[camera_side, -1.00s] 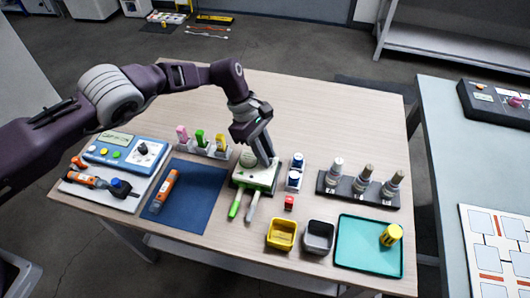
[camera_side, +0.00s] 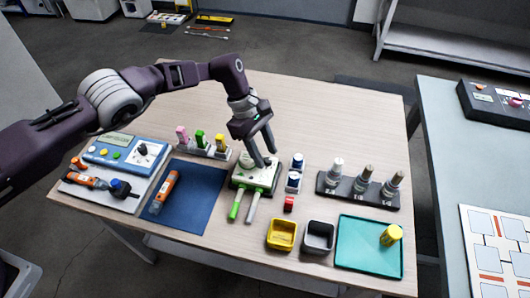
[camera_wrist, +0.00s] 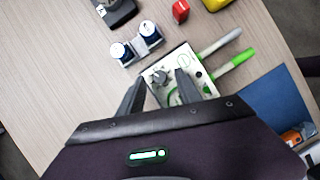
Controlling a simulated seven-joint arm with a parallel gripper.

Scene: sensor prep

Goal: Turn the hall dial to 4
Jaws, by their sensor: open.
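A small white-topped box with a green base (camera_side: 263,178) stands near the table's middle. In the wrist view its white top (camera_wrist: 188,58) carries a small grey knob (camera_wrist: 160,77) and green markings; I cannot read any label or setting. My gripper (camera_side: 265,157) is pointed down over this box, open and empty. In the wrist view the knob shows between the fingertips of my gripper (camera_wrist: 159,76); whether they touch it is unclear. A blue panel (camera_side: 120,153) at the left has another dark knob (camera_side: 143,149). I cannot tell which is named hall.
Green and pale markers (camera_side: 252,207) lie at the box's front. Blue-capped bottles (camera_side: 294,177) stand close to its right. Capped sticks in a rack (camera_side: 204,146) are behind left. A blue mat (camera_side: 190,215) lies left; yellow bin (camera_side: 281,236) and teal tray (camera_side: 362,262) are front right.

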